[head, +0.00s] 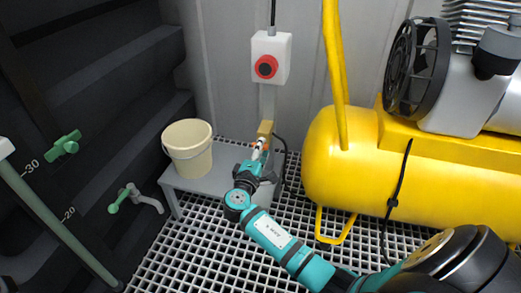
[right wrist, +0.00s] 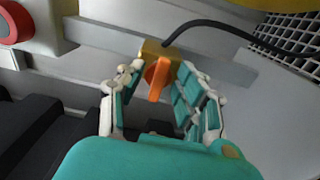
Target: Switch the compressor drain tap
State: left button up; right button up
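The drain tap shows in the right wrist view as a brass body (right wrist: 160,50) with an orange lever (right wrist: 157,80). In the head view its brass body (head: 265,128) sits above the grey bench by the back wall, with only a little orange showing below it. My right gripper (head: 259,150) reaches up to the tap and covers part of it. In the right wrist view my right gripper (right wrist: 163,84) is open, with its fingers on either side of the orange lever and gaps visible. I cannot tell whether the fingertips touch the brass body. My left gripper is not in view.
A cream bucket (head: 188,148) stands on the bench (head: 216,181) left of my gripper. A red button box (head: 270,58) is on the wall above. The yellow compressor tank (head: 430,160) is at right, with a black cable (right wrist: 215,28) near the tap. Green-handled valves (head: 118,200) are at left.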

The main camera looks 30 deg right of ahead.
jog(key=v, duration=1.2)
